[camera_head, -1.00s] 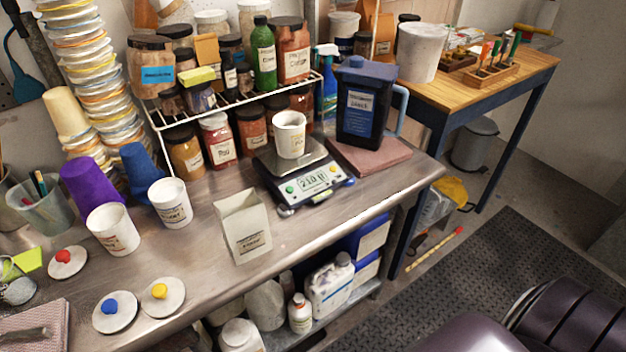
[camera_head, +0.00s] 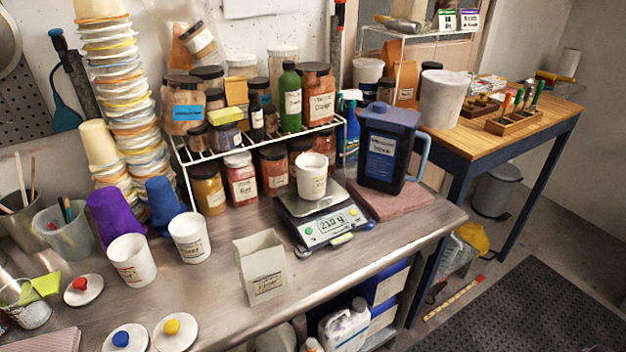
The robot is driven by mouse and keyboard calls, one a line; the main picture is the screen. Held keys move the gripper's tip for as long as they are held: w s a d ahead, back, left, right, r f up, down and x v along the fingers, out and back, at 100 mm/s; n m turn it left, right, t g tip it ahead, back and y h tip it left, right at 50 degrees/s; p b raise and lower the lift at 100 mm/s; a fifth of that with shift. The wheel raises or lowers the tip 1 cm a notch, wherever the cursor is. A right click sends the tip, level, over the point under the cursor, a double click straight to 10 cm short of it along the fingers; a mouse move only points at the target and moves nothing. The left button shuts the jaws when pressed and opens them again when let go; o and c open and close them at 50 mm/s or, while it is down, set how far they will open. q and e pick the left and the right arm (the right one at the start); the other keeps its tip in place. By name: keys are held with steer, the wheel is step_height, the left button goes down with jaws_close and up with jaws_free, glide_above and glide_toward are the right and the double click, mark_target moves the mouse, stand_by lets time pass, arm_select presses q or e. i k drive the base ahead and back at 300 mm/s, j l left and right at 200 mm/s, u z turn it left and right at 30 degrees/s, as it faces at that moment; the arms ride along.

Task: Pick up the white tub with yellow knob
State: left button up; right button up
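A round white lid with a yellow knob (camera_head: 174,332) lies flat near the front edge of the metal bench. I see no tub under it. A similar lid with a blue knob (camera_head: 124,339) lies just left of it, and one with a red knob (camera_head: 83,290) lies farther back. Two open white tubs with labels, a left one (camera_head: 132,261) and a right one (camera_head: 190,238), stand behind the lids. A third white tub (camera_head: 312,177) stands on the scale (camera_head: 322,220). Neither gripper is in view.
A beige paper bag (camera_head: 261,268) stands right of the yellow-knobbed lid. Purple (camera_head: 108,216) and blue (camera_head: 163,199) cups stand behind the white tubs. A wire rack (camera_head: 262,141) of jars and a dark blue jug (camera_head: 385,150) stand at the back. The bench's front right is clear.

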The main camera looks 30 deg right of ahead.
mark_target(311, 167)
steer(key=l+u, duration=0.35)
steer(key=l, duration=1.45)
